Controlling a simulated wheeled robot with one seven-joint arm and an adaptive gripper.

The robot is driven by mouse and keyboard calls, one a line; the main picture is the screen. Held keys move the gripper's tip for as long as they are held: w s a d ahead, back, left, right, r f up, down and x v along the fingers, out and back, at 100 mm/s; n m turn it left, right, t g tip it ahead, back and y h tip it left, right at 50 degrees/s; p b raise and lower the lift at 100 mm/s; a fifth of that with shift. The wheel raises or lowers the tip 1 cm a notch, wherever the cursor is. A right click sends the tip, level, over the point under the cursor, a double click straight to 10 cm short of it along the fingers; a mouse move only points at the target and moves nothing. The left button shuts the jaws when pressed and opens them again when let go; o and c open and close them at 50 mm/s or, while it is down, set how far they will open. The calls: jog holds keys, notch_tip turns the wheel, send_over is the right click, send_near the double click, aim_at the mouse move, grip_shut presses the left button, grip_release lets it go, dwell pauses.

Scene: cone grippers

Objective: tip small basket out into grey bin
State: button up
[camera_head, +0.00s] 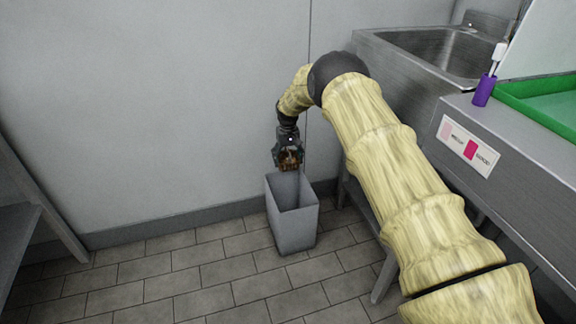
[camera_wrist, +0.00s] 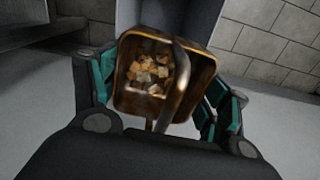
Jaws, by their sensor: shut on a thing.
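My gripper (camera_head: 287,150) is shut on the small basket (camera_head: 290,162), a brown basket with a curved handle. In the wrist view the small basket (camera_wrist: 128,104) sits between the teal-padded fingers. Several tan and brown cube-like pieces (camera_wrist: 152,72) lie inside it. The basket looks tilted, its open side facing the wrist camera. The grey bin (camera_head: 291,228), tall and open-topped, stands on the floor below my gripper. The basket is over the bin's back rim area. The inside bottom of the bin is hidden.
A steel sink (camera_head: 425,50) and a metal counter (camera_head: 505,150) stand at the right. A purple cup (camera_head: 484,91) and a green tray (camera_head: 545,105) are on the counter. A plain wall is behind the bin. The tiled floor (camera_head: 190,270) at left is clear.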

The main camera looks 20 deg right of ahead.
aim_at(291, 169)
jog(key=shift+w+d, duration=0.1)
jog(key=shift+w, duration=0.05)
jog(key=shift+f+t, duration=0.15)
jog(key=shift+t, duration=0.25)
jog(key=shift+f+t, duration=0.45)
jog(key=shift+t, duration=0.35)
jog(key=t+b, duration=0.2)
jog(key=f+t+b, duration=0.1)
jog(key=b, duration=0.1)
jog(key=shift+s+f+t, duration=0.1)
jog(key=shift+s+t, duration=0.15)
jog(key=shift+t, duration=0.05)
jog(key=t+b, duration=0.1)
jog(key=b, duration=0.1)
jog(key=t+b, duration=0.1)
jog(key=b, duration=0.2)
jog(key=shift+s+f+t, duration=0.1)
jog(key=shift+s+t, duration=0.25)
jog(key=shift+t, duration=0.05)
jog(key=t+b, duration=0.1)
jog(key=b, duration=0.1)
jog(key=t+b, duration=0.1)
jog(key=b, duration=0.1)
jog(key=shift+s+h, duration=0.25)
jog(key=shift+h, duration=0.05)
